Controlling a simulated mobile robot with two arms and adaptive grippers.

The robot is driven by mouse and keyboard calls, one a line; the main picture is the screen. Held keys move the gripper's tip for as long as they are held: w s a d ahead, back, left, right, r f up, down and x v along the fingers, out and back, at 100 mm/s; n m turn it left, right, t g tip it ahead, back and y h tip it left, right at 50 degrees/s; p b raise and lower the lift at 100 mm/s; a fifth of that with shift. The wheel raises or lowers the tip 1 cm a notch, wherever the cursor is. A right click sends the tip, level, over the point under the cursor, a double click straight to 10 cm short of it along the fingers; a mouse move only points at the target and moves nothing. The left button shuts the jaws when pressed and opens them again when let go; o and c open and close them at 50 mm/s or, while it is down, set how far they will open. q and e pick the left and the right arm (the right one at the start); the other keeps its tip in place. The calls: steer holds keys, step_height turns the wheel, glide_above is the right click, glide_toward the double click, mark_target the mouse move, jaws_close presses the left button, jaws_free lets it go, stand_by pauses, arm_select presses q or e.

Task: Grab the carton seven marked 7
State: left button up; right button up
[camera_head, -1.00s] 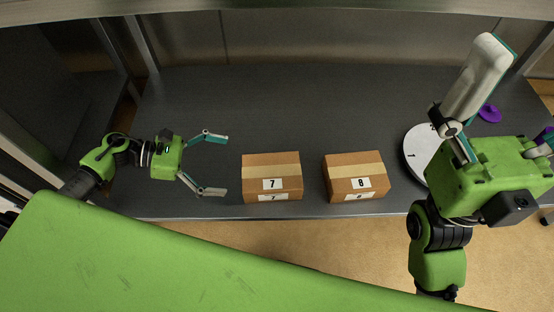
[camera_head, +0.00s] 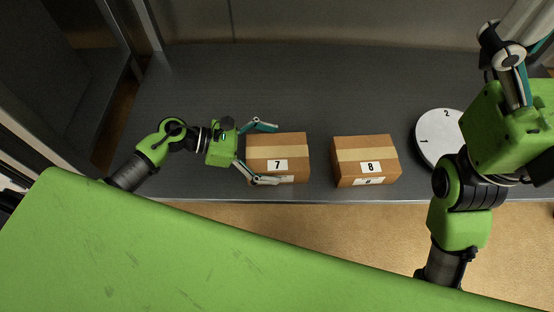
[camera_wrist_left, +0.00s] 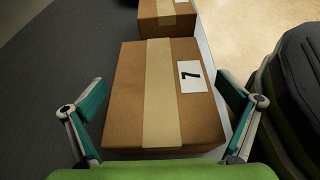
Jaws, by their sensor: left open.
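Carton seven (camera_head: 294,151), a brown box with a tan tape band and a white label marked 7, sits near the front edge of the dark table in the head view. It fills the middle of the left wrist view (camera_wrist_left: 125,100). My left gripper (camera_head: 268,153) is open, with its fingers on either side of the carton's left end. In the left wrist view the open fingers (camera_wrist_left: 168,112) flank the carton's near end, and I cannot tell whether they touch it. My right gripper (camera_head: 514,72) is at the upper right, partly cut off, with its fingertips out of clear view.
A similar carton marked 8 (camera_head: 364,142) stands just right of carton seven, with a narrow gap between. A white round disc with numbers (camera_head: 440,145) lies farther right, partly behind my right arm. The table behind the cartons is clear.

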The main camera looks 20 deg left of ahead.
arm_select(q)
steer(key=shift+w+d+f, duration=0.15)
steer(key=shift+w+d, duration=0.05)
steer(key=shift+d, duration=0.2)
steer(key=shift+c, duration=0.4)
steer(key=c, duration=1.5)
steer(key=shift+r, duration=0.25)
steer(key=shift+c, duration=0.2)
